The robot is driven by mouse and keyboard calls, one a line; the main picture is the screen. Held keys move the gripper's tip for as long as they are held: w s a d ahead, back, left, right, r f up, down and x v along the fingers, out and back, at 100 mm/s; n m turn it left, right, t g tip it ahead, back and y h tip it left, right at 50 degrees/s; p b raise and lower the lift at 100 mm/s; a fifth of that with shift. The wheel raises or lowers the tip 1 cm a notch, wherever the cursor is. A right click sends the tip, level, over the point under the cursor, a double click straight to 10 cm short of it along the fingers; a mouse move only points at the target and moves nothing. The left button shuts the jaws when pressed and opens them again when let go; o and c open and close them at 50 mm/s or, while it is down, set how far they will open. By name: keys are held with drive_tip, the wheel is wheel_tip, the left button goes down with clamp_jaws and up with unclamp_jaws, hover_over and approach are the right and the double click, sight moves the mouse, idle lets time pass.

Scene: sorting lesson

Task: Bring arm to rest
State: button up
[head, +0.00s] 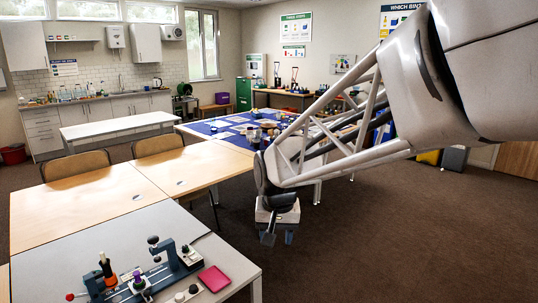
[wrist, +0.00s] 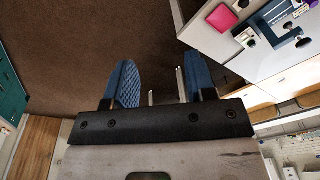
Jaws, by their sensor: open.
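My gripper (head: 279,238) hangs from my arm near the middle of the head view, over the brown floor to the right of the near table. It points downward. The gripper is apart from the tables and touches nothing that I can see.
The near grey table (head: 244,268) carries a blue-grey device (head: 160,272) and a pink pad (head: 214,279). Wooden tables (head: 85,200) and two chairs stand behind. A blue-covered table (head: 205,127) holds many small items. The carpet (head: 400,235) at the right is clear.

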drive_tip(key=s+d, duration=0.8)
drive_tip(key=s, duration=0.3)
drive_tip(key=s+d+t, duration=0.1)
drive_tip(key=s+d, duration=0.8)
drive_tip(key=s, duration=0.3)
drive_tip(key=shift+s+r+h, duration=0.25)
drive_tip(key=shift+r+h, duration=0.05)
idle(1.2)
